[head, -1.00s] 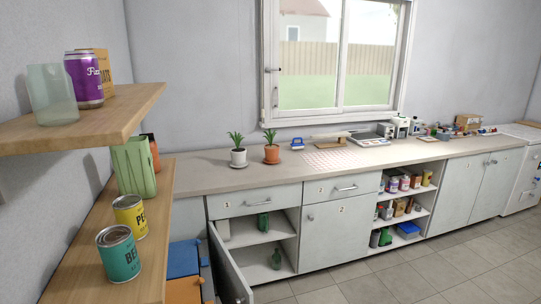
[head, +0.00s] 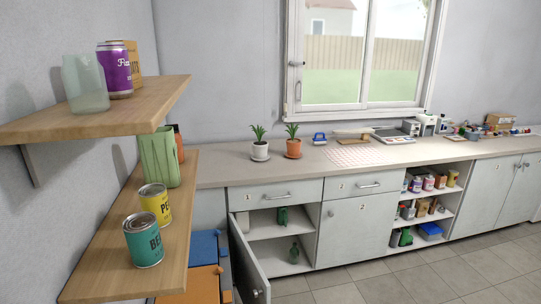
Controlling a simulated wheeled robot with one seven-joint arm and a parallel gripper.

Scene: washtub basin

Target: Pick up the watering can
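No watering can shows clearly. In the open cupboard under the counter, a small dark green object (head: 282,215) stands on the upper shelf; its shape is too small to tell for sure. A green bottle-like object (head: 294,253) stands on the cupboard's lower shelf. Another green item (head: 405,237) sits low in the open shelf unit further right, and I cannot tell what it is. My gripper is not in view.
A cupboard door (head: 249,262) stands open towards me. Wooden wall shelves (head: 95,110) with cans, a glass and a green vase (head: 158,160) jut out at near left. Potted plants (head: 260,150) stand on the counter (head: 215,170). Tiled floor (head: 400,285) is clear at right.

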